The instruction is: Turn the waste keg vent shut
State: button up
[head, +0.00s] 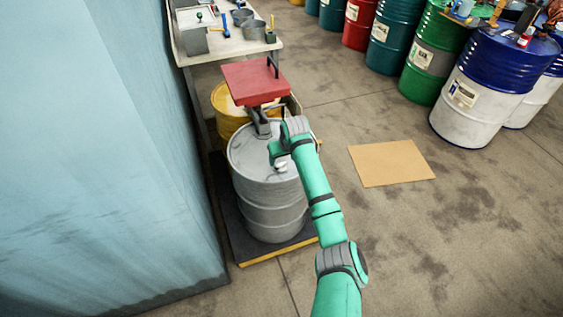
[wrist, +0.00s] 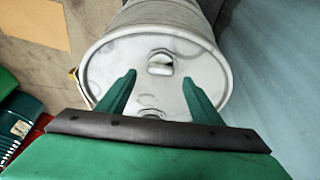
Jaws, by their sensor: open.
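The grey waste keg (head: 268,205) stands upright, and its pale lid (wrist: 112,62) fills the middle of the wrist view. A small raised silver fitting on the lid shows in the head view (head: 281,167). The wrist view shows one raised fitting (wrist: 160,65) near the lid's edge and a second round one (wrist: 150,113) lower down, partly hidden by my gripper. I cannot tell for sure which is the vent. My gripper (wrist: 160,76) is open and empty above the lid, its green fingers either side of the raised fitting in the picture; contact is not visible.
The keg stands on a dark, yellow-edged platform (head: 234,238). A light blue wall (head: 100,150) is close on the left. The floor to the right is clear around a cardboard sheet (head: 391,163).

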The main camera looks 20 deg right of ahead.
aim_at(281, 163)
jog(key=shift+x, duration=2)
jog(key=c, duration=1.1)
jog(key=shift+o, duration=0.2)
